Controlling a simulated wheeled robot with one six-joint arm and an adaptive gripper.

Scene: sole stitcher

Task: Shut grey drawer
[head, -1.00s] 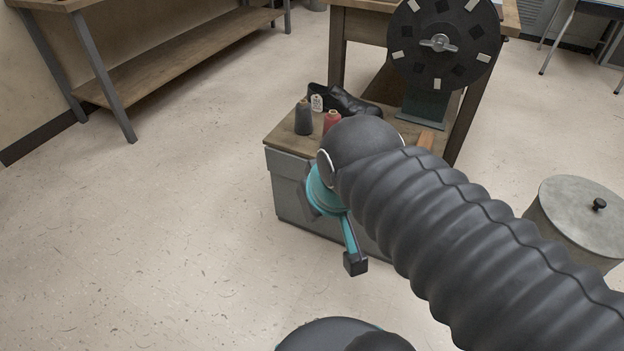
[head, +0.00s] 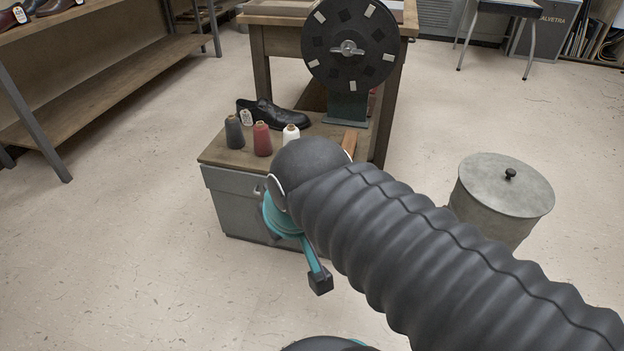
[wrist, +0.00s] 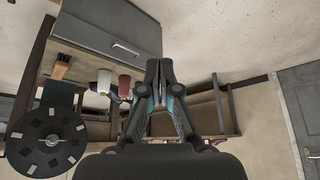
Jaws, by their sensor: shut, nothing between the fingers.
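The grey drawer (head: 232,184) is at the top of a low cabinet with a wooden top, left of centre in the head view. My arm covers the right part of its front. In the wrist view the drawer front (wrist: 105,32) with its pale bar handle (wrist: 126,49) is at the upper left. How far the drawer stands out is hard to tell. My gripper (wrist: 158,68) is shut and empty in the wrist view, with its fingertips to the right of the drawer front in the picture. In the head view its fingers are hidden behind my arm.
Thread cones (head: 262,139) and a black shoe (head: 275,114) stand on the cabinet top (head: 215,154). A round black disc (head: 325,65) on a stand rises behind. A lidded grey bin (head: 500,195) stands to the right. The floor left of the cabinet is clear.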

